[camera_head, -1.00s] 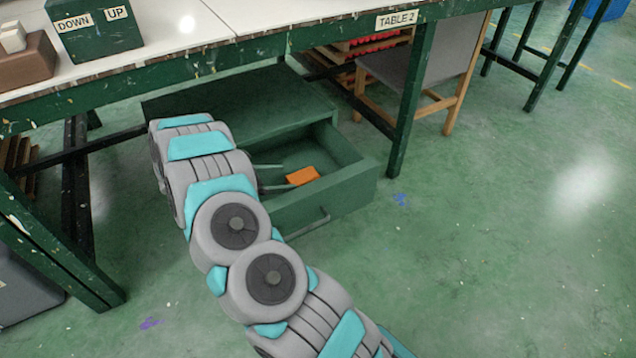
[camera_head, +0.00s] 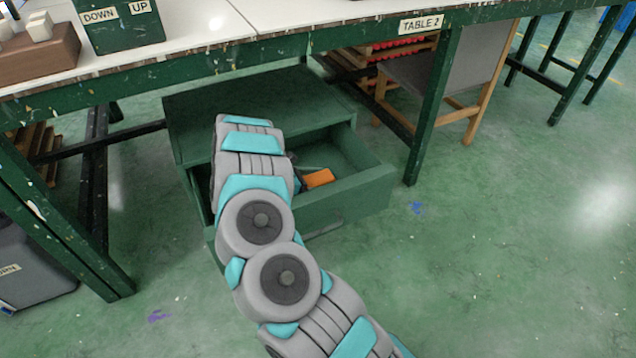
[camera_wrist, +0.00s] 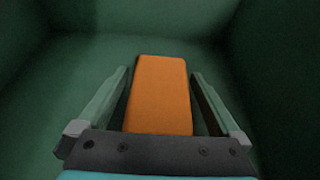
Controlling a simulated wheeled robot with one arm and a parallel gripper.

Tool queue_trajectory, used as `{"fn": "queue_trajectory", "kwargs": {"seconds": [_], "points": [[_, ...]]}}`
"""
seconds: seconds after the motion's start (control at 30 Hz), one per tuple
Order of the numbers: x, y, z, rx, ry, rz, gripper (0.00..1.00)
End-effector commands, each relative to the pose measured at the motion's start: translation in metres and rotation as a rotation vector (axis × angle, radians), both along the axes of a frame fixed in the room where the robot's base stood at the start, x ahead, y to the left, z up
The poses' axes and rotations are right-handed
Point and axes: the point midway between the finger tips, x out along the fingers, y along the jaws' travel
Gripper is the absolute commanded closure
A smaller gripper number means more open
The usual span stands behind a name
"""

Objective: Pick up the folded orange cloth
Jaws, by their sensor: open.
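The folded orange cloth (camera_head: 319,178) lies in the open green drawer (camera_head: 362,190) under the table. In the wrist view the cloth (camera_wrist: 160,92) is a flat orange block on the drawer floor. My gripper (camera_wrist: 159,78) is open, with one finger on each side of the cloth and a gap on both sides. The cloth's near end is hidden behind the gripper's palm. In the head view my arm covers the left part of the drawer and hides most of the gripper.
The drawer walls (camera_wrist: 285,70) stand close around the gripper. The green cabinet (camera_head: 200,110) sits under the edge of a white-topped table (camera_head: 290,14), with a table leg (camera_head: 432,110) to its right. A wooden chair (camera_head: 480,105) stands behind. Floor at the right is clear.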

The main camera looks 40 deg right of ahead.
Motion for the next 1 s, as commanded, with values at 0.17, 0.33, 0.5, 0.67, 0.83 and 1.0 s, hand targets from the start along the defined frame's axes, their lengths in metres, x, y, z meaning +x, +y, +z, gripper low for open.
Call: {"fn": "queue_trajectory", "kwargs": {"seconds": [0.17, 0.33, 0.5, 0.67, 0.83, 1.0], "points": [[0.0000, -0.0007, 0.0000, 0.000, 0.000, 0.000, 0.00], [0.0001, -0.0005, 0.0000, 0.000, 0.000, 0.000, 0.14], [0.0002, -0.0005, 0.0002, 0.000, 0.000, 0.000, 0.33], [0.0002, -0.0004, 0.0002, 0.000, 0.000, 0.000, 0.51], [0.0002, -0.0004, 0.0003, 0.000, -0.001, 0.000, 0.70], [0.0002, -0.0004, 0.0003, 0.000, -0.001, 0.000, 0.80]]}}
